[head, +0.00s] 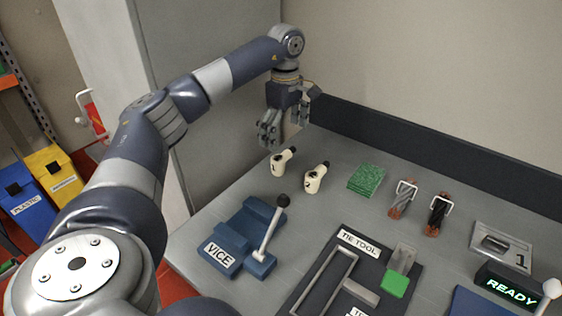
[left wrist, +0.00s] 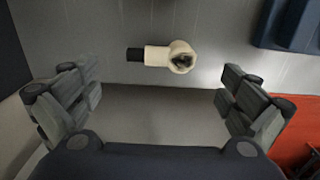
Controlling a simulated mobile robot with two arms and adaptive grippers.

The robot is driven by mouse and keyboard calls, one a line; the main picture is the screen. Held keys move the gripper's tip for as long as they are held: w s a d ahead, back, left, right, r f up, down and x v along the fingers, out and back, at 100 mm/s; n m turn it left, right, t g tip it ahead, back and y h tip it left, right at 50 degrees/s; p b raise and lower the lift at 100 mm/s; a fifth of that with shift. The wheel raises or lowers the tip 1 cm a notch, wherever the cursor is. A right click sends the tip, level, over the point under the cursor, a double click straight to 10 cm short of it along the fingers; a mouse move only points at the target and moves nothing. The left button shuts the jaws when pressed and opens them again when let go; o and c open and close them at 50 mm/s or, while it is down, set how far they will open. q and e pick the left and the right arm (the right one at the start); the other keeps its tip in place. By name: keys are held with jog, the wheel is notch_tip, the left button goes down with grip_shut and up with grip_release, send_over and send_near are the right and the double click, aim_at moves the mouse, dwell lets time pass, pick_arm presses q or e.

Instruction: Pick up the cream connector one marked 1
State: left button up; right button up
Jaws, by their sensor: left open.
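Two cream connectors with black ends lie near the back left of the bench. The left one (head: 281,164) bears a small dark mark that looks like a 1. The other cream connector (head: 315,180) lies just to its right; its mark is too small to read surely. My left gripper (head: 282,134) is open and empty, pointing down above and behind the left connector. In the left wrist view one cream connector (left wrist: 168,55) lies across the picture beyond the open fingers (left wrist: 160,95), its black end to the left. My right gripper is not in view.
A blue vice (head: 237,240) with a lever stands in front of the connectors. It also shows in the left wrist view (left wrist: 285,25). A green pad (head: 366,180), two cable pieces (head: 403,198), (head: 438,214) and a dark tie tool board (head: 400,257) lie to the right. A wall rises behind.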

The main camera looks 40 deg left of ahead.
aim_at(284, 154)
pick_arm(q)
notch_tip(284, 154, down, 8)
jog(key=shift+a+f+p, duration=0.1)
jog(key=shift+p, duration=0.5)
jog(key=c, duration=1.2)
